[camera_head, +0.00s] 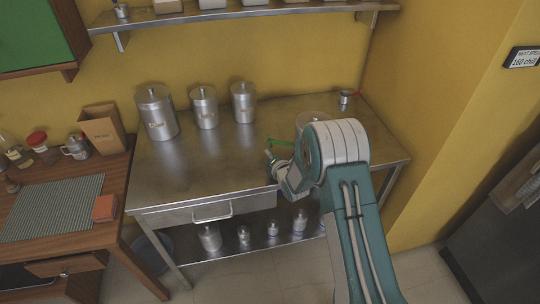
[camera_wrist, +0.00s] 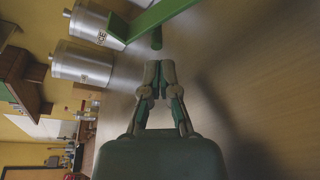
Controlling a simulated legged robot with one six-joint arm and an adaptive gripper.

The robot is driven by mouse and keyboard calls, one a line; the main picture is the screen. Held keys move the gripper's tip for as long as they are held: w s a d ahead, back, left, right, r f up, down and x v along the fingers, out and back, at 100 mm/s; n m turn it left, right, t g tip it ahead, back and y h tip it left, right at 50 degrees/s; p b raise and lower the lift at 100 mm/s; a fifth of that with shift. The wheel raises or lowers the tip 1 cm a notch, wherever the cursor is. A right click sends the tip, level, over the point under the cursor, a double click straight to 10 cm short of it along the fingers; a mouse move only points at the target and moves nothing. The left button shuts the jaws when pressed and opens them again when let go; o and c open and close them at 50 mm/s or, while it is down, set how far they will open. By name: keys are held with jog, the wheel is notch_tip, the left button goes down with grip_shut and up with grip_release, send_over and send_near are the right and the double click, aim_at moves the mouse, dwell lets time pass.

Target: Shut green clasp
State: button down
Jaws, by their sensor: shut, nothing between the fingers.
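The green clasp (camera_head: 281,142) sticks out to the left beside a steel canister (camera_head: 311,117) on the metal table. My arm hides most of that canister. In the wrist view the clasp is a long green bar (camera_wrist: 163,14) slanting across the top, with a short green end below it. My gripper (camera_wrist: 160,72) is shut and empty, its fingertips just short of the bar's short end, with a small gap visible. In the head view my gripper (camera_head: 269,154) is low over the table, just in front of the clasp.
Three steel canisters, such as the large one (camera_head: 156,112), stand at the table's back left. The front middle of the metal table (camera_head: 205,165) is clear. A shelf (camera_head: 235,12) hangs above.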

jog(key=shift+r+m, duration=0.25)
jog(key=shift+m, duration=0.05)
